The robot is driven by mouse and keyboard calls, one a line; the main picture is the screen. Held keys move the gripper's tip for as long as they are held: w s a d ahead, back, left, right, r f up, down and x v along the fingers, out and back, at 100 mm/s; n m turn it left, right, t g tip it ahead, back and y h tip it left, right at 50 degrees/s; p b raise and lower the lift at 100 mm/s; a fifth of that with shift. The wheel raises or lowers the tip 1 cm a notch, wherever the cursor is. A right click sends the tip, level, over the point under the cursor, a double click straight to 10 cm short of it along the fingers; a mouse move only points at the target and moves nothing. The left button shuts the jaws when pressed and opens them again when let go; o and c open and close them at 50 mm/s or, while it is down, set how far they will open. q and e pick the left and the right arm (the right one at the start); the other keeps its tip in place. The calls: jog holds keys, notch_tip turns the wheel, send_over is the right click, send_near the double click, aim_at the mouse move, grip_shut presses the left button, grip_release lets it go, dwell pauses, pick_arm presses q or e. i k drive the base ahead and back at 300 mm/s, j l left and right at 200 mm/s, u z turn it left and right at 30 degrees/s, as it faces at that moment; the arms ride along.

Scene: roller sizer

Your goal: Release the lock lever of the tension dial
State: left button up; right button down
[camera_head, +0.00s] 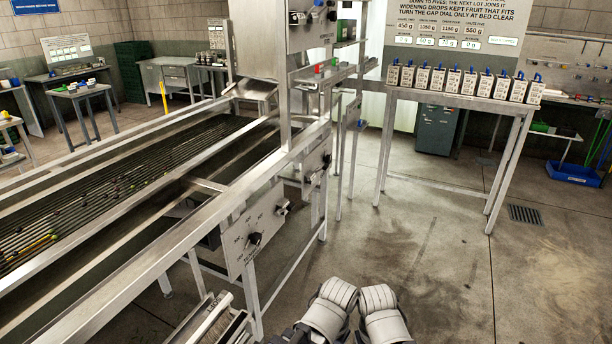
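A grey dial panel (250,237) hangs on the near side of the sizer frame, left of centre. It carries a black knob (254,239) with small marks around it, too small to read. A small metal lever-like fitting (282,208) sits at the panel's upper right; its exact position is unclear. A second panel (317,165) farther along the frame has black knobs. I cannot tell by label which is the tension dial. Two pale rounded parts of my arms show at the bottom centre, apart from the panels; no gripper fingers are visible.
The roller bed (100,185) with metal rails (200,215) fills the left. A brush-like item in a metal holder (210,320) stands at the bottom left. A table (455,100) with several labelled boxes stands at the back right. The floor (440,250) right of the sizer is clear.

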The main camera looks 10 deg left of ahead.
aim_at(289, 207)
jog(key=i+u, duration=0.2)
jog(key=i, duration=0.25)
jog(key=i+l+u, duration=0.15)
jog(key=i, duration=0.25)
jog(key=i+l+u, duration=0.2)
jog(key=i, duration=0.25)
jog(key=i+l+u, duration=0.35)
jog(key=i+u, duration=0.15)
